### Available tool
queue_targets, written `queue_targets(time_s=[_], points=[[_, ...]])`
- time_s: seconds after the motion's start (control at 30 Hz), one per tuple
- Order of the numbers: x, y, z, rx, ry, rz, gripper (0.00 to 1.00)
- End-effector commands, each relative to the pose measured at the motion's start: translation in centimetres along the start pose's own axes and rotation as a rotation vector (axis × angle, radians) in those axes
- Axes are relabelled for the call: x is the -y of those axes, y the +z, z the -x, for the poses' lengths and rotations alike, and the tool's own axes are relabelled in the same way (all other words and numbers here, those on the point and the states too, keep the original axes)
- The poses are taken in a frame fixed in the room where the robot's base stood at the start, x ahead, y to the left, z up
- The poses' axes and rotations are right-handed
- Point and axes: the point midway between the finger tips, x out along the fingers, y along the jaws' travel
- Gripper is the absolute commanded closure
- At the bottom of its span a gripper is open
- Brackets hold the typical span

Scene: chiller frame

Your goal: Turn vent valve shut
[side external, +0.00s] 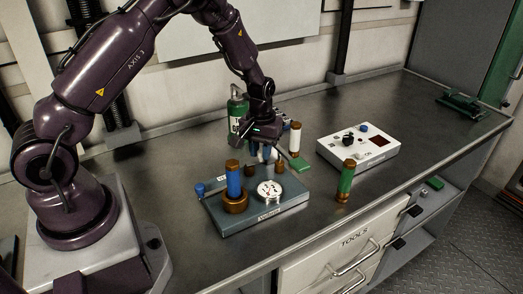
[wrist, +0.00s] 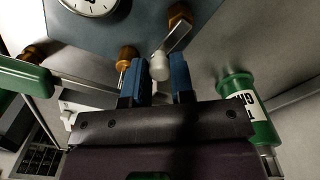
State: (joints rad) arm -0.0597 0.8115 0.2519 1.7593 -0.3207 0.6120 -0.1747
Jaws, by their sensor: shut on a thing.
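The grey-blue valve block (side external: 285,208) sits on the bench, carrying a round white gauge (side external: 269,190) and a blue cylinder upright in a brass ring (side external: 234,181). My gripper (side external: 262,154) reaches down over the block's back edge. In the wrist view a pale lever (wrist: 176,36) runs from a brass fitting (wrist: 180,14) to a pale rounded knob (wrist: 159,66). This appears to be the vent valve handle. My gripper's blue fingers (wrist: 158,72) stand on both sides of the knob, shut on it. The side view mostly hides the handle behind my gripper.
A green bottle (side external: 237,110) stands behind my gripper, close to it in the wrist view (wrist: 243,108). A white-and-brown cylinder (side external: 295,140) and green piece (side external: 299,165) are right of it. A white control box (side external: 375,157) and green cylinder (side external: 346,183) stand farther right.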

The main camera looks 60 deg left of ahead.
Motion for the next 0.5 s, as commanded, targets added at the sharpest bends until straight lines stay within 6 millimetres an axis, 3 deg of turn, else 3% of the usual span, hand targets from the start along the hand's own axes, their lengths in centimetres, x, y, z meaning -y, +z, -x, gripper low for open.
queue_targets(time_s=[0.5], points=[[0.11,-0.25,0.12,-0.004,0.001,0.054,1.0]])
